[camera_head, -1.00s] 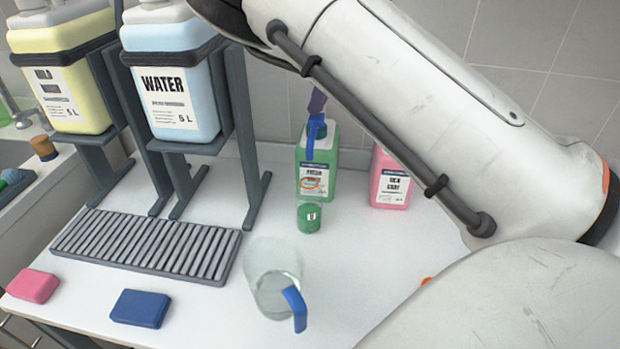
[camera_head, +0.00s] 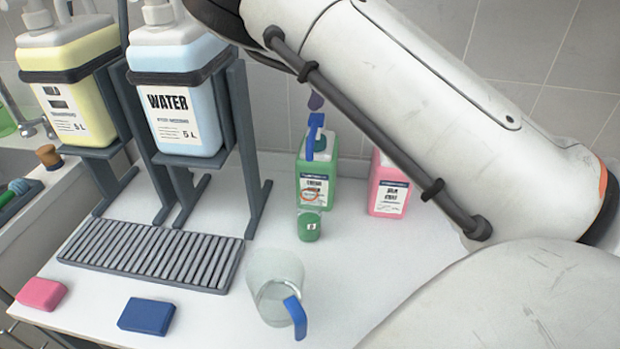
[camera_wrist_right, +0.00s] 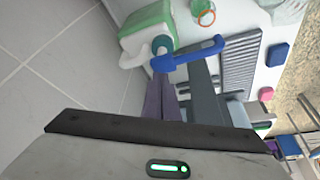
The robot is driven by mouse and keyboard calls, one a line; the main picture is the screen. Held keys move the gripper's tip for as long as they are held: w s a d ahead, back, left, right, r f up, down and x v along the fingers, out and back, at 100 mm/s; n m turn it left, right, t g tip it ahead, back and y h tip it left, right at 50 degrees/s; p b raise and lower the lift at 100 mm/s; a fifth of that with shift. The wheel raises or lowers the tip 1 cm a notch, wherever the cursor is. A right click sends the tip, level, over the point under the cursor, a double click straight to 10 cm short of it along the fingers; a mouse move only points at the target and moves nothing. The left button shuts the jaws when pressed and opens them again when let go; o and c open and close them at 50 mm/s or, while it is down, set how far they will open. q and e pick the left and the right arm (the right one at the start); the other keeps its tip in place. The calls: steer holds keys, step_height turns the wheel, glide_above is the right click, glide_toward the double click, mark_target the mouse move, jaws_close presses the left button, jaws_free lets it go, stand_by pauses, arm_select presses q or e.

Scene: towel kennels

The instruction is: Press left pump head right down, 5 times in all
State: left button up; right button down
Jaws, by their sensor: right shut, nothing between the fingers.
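The left pump head (camera_head: 315,127) is blue, with a spout hanging toward the front, on the green bottle (camera_head: 316,180) near the back wall. It also shows in the right wrist view (camera_wrist_right: 188,55), above the green bottle's white shoulder. My right gripper (camera_head: 316,102) has purple fingers, shut and empty, just above the pump head; a small gap seems to show between them. In the right wrist view its fingers (camera_wrist_right: 163,90) point at the pump head. The arm hides the rest of the gripper. The pink bottle (camera_head: 388,186) stands to the right, its top hidden by my arm. My left gripper is not in view.
A green cup (camera_head: 309,227) stands in front of the green bottle. A clear jug (camera_head: 272,272) with blue handle is nearer. A water tank (camera_head: 186,100) and yellow tank stand on racks at left, beside a grey drain grid (camera_head: 150,255). Blue and pink sponges lie in front.

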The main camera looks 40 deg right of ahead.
steer(key=shift+r, duration=0.1)
stand_by(0.4)
step_height(320, 180, up, 4)
steer(key=p, duration=0.3)
steer(key=shift+r, duration=0.9)
